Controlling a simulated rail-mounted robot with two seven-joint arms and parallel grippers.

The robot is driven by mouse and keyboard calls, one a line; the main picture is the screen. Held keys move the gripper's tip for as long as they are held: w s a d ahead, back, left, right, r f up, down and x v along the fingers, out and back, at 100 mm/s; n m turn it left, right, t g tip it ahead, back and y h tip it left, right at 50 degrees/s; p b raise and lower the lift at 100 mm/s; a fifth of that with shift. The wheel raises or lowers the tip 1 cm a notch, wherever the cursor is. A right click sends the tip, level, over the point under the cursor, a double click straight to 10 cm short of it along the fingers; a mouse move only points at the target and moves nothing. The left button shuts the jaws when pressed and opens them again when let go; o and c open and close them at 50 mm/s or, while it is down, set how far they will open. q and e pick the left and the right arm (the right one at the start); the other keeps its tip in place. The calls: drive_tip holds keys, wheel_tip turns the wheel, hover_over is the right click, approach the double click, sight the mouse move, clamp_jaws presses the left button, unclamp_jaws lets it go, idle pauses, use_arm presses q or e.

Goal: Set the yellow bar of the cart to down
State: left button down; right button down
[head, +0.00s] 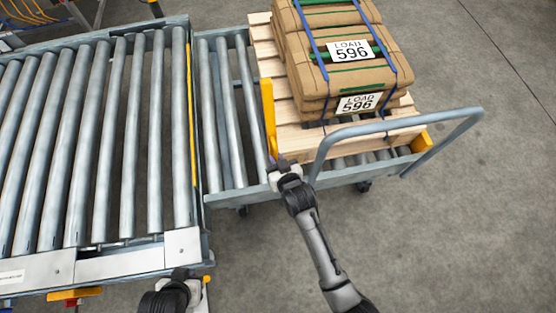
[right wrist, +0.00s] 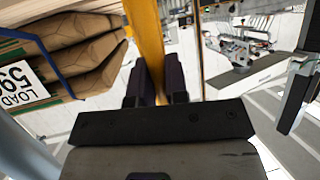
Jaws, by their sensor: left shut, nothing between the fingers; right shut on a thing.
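The yellow bar (head: 268,108) stands up on the cart (head: 240,196), beside the left side of the loaded pallet (head: 298,145). My right gripper (head: 275,164) is shut on the lower part of the bar. In the right wrist view the bar (right wrist: 146,45) runs up from between the two dark fingers (right wrist: 155,82). My left gripper (head: 183,276) is low in the head view, near the front edge of the conveyor; it is shut and empty, and its fingers are hard to make out.
Brown sacks (head: 340,50) labelled LOAD 596 are strapped on the pallet. The cart's grey handle (head: 400,124) arches along its near side. A roller conveyor (head: 100,140) adjoins the cart on the left. Open floor (head: 470,220) lies to the right.

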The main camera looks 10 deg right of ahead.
sight(274, 151)
drive_tip(key=w+p, duration=0.1)
drive_tip(key=w+g+p, duration=0.1)
drive_tip(key=shift+w+r+p, duration=0.2)
drive_tip(key=shift+r+p, duration=0.05)
drive_tip(key=shift+p, duration=0.1)
drive_tip(key=shift+w+f+g+p, duration=0.45)
drive_tip(key=shift+w+g+p, duration=0.35)
drive_tip(key=shift+w+p, duration=0.1)
drive_tip(key=c, duration=1.1)
unclamp_jaws()
drive_tip(key=shift+s, duration=0.1)
drive_tip(key=shift+s+r, duration=0.2)
drive_tip(key=p+v, duration=0.3)
drive_tip(key=v, duration=1)
drive_tip(key=shift+s, duration=0.1)
drive_tip(key=shift+c, duration=0.2)
